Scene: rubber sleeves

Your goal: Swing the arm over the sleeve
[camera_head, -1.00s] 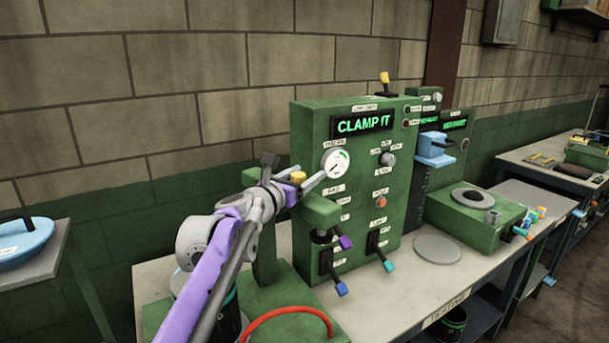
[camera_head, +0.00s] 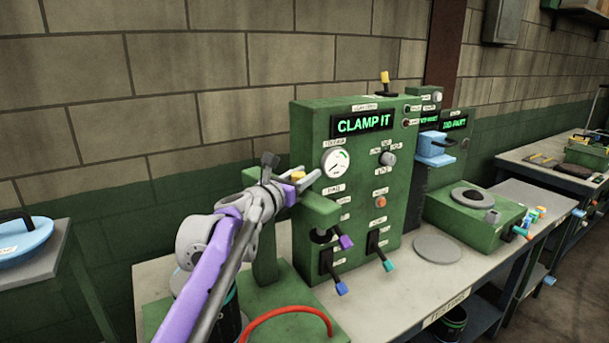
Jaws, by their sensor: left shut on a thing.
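My left gripper (camera_head: 308,186) reaches in from the lower left. It is shut at the top of the green swing arm (camera_head: 318,210), on a yellow-topped handle (camera_head: 298,176) largely hidden by the fingers. The swing arm sits on a green post (camera_head: 265,250) in front of the green test cabinet (camera_head: 350,200), whose screen reads "CLAMP IT". A dark cylinder with green bands, possibly the sleeve (camera_head: 228,318), stands at the lower left, partly hidden behind my left arm. My right gripper is out of view.
A red hose (camera_head: 290,312) curves along the green base. Levers with purple, blue and teal grips stick out of the cabinet front. A grey disc (camera_head: 438,249) lies on the bench, beside a green box (camera_head: 475,215). A blue lidded thing (camera_head: 22,240) is at far left.

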